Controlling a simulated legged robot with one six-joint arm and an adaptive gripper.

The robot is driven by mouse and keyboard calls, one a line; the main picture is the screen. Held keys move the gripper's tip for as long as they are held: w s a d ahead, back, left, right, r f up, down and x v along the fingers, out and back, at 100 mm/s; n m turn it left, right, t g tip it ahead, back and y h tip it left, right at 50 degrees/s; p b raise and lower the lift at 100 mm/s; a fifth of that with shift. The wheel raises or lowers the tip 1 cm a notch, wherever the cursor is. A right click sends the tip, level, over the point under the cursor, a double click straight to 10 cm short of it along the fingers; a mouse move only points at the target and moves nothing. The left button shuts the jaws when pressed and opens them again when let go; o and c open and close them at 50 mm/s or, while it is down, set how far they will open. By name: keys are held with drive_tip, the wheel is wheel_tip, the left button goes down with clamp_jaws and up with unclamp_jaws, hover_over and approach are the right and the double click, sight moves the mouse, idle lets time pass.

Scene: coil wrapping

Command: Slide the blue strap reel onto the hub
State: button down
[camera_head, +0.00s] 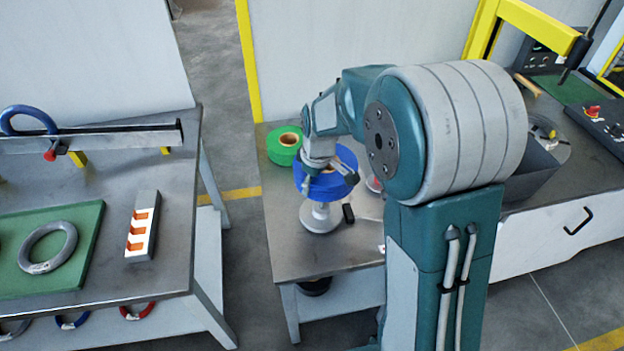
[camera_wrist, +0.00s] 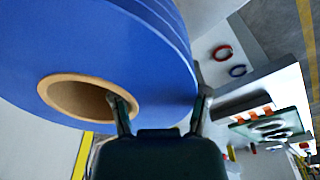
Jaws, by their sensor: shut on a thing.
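The blue strap reel (camera_head: 338,187) is held over the small table in the head view. In the wrist view, the reel (camera_wrist: 110,45) fills the upper left, with its tan cardboard core (camera_wrist: 75,98) facing the camera. My gripper (camera_head: 327,172) is shut on the reel's ring; in the wrist view, one finger of the gripper (camera_wrist: 158,94) reaches into the core and the other lies along the outer side. A pale round stand, which looks like the hub (camera_head: 321,217), stands directly below the reel. The reel hides its top, so I cannot tell whether they touch.
A green reel (camera_head: 283,146) lies behind the blue one on the metal table (camera_head: 300,258). A small black object (camera_head: 348,213) is right of the stand. A left workbench (camera_head: 110,278) carries a green mat and a grey ring (camera_head: 47,247). A floor gap separates the tables.

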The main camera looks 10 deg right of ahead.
sight(309, 223)
drive_tip(key=shift+a+f, duration=0.25)
drive_tip(key=shift+a, duration=0.15)
drive_tip(key=shift+a+f, duration=0.3)
drive_tip(key=shift+f, duration=0.3)
drive_tip(key=shift+d+f, duration=0.25)
drive_tip(key=shift+f, duration=0.35)
drive_tip(key=shift+d+f, duration=0.2)
drive_tip(key=shift+f, duration=0.4)
drive_tip(key=shift+a+f, duration=0.25)
drive_tip(key=shift+f, duration=0.6)
drive_tip(key=shift+d, duration=0.15)
drive_tip(key=shift+f, duration=3.75)
unclamp_jaws()
